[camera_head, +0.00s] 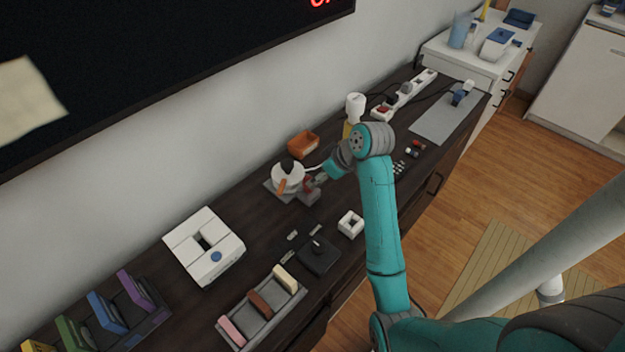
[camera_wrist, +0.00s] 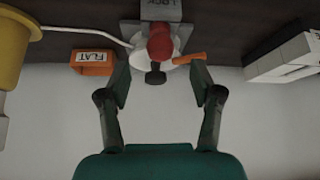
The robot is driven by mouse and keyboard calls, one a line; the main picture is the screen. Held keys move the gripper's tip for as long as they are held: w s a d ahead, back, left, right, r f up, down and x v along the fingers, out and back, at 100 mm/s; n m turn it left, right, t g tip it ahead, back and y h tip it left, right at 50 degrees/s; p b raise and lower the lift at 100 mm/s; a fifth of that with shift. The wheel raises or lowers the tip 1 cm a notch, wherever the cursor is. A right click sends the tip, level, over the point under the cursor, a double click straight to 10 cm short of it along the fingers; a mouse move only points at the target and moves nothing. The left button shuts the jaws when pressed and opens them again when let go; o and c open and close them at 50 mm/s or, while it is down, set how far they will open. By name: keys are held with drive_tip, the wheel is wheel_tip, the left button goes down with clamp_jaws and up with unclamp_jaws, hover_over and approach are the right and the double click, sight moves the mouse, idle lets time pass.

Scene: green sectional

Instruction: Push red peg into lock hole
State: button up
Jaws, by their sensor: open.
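The red peg (camera_wrist: 160,44) shows end-on in the wrist view, centred between my fingers and just beyond their tips. It stands in front of a grey block marked LOCK (camera_wrist: 160,10); whether it sits in the hole, and how deep, I cannot tell. In the head view the red peg (camera_head: 309,182) is a small patch by the grey lock block (camera_head: 307,196), partly hidden by my gripper. My gripper (camera_wrist: 160,76) is open, with one finger on either side of the peg's line and no visible contact.
A white round pot (camera_head: 288,176) with an orange handle stands right behind the lock. An orange bin (camera_head: 303,144), marked FLAT in the wrist view (camera_wrist: 92,60), is near the wall. A white block (camera_head: 350,224) and black-based stand (camera_head: 319,256) sit in front.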

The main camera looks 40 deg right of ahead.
drive_tip(key=shift+v, duration=2.15)
